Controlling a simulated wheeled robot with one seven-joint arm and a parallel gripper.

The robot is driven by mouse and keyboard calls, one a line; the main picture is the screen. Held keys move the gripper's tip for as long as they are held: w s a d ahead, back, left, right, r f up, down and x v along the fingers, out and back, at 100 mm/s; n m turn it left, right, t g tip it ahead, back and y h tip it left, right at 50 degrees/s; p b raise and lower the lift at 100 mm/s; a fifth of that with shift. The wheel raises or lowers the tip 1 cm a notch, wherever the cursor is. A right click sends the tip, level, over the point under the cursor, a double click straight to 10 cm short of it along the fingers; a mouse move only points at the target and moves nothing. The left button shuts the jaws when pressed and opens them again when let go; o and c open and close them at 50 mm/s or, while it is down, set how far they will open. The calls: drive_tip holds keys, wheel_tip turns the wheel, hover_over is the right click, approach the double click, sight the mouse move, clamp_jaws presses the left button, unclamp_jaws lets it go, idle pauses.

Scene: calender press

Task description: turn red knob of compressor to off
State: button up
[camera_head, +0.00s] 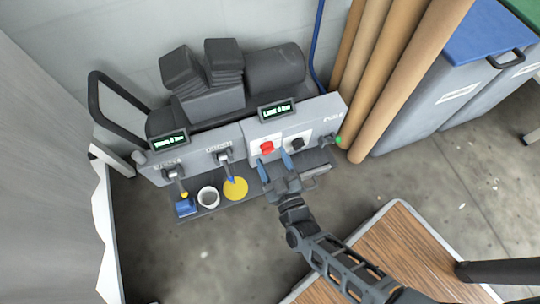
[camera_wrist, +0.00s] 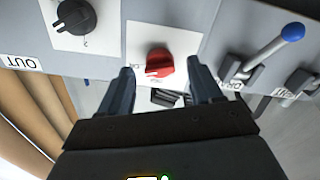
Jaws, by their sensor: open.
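The red knob (camera_head: 266,147) sits on a white plate on the front panel of the grey compressor (camera_head: 205,155). In the wrist view the red knob (camera_wrist: 159,64) is ahead of my gripper, between the lines of the two fingers. My gripper (camera_head: 275,165) is open and empty in front of the panel. In the wrist view its fingers (camera_wrist: 158,85) stand on either side below the knob. I cannot tell whether they touch it. The marks around the knob are too small to read fully.
A black knob (camera_head: 298,144) is right of the red one. Lever valves (camera_head: 224,157) are at left, one with a blue handle (camera_wrist: 292,32) in the wrist view. A shelf holds a white cup (camera_head: 208,197) and a yellow disc (camera_head: 236,188). Brown rolls (camera_head: 385,80) stand at right.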

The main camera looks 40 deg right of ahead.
drive_tip(key=shift+x, duration=0.9)
drive_tip(key=shift+c, duration=0.2)
drive_tip(key=c, duration=1)
